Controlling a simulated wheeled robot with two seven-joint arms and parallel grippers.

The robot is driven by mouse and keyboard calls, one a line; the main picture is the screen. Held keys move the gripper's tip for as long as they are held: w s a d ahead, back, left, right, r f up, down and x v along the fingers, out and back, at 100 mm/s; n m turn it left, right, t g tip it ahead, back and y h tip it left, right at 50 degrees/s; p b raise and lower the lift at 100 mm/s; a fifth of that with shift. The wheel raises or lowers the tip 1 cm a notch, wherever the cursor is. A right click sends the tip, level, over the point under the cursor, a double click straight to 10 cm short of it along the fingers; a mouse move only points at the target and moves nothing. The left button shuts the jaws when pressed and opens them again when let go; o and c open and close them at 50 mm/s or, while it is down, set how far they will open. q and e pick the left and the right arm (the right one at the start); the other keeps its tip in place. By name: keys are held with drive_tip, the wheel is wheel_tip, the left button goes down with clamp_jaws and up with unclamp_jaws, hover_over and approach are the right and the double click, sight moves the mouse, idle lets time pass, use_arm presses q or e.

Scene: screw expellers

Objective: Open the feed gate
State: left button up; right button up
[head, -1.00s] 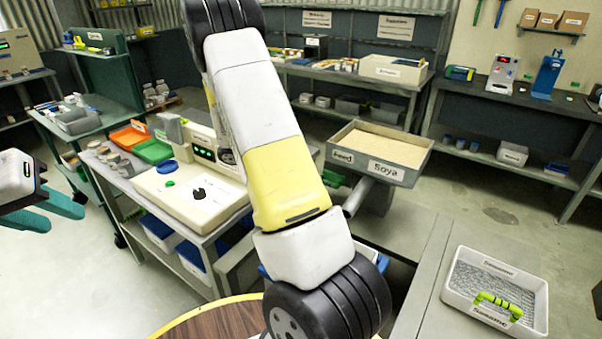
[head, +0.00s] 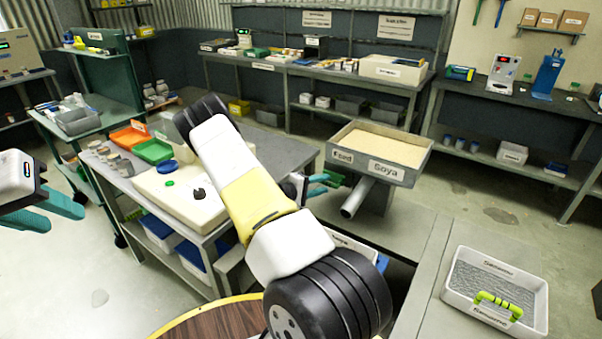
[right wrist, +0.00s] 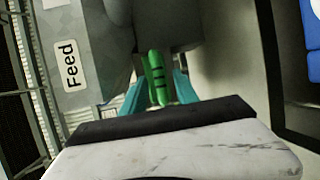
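The grey hopper box labelled "Feed" and "Soya" (head: 408,175) holds pale meal and stands at centre right in the head view. The green feed gate handle (head: 335,178) sticks out to the left below it. It also shows in the right wrist view (right wrist: 157,75), under the "Feed" side. My right gripper (head: 321,184) is at the handle. In the right wrist view its teal fingers (right wrist: 158,92) lie on either side of the handle, apparently open with gaps. My left gripper (head: 48,212) is open and empty at the far left, its fingers apart.
A sloping metal chute (head: 357,198) sits below the hopper. A cream control box (head: 180,198) stands on the bench to the left. A white tray with a green handle (head: 540,310) lies at the lower right. Open floor lies at the right.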

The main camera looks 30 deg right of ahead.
drive_tip(key=shift+w+d+f, duration=0.1)
drive_tip(key=shift+d+f, duration=0.05)
drive_tip(key=shift+d, duration=0.8)
clamp_jaws()
idle(0.7)
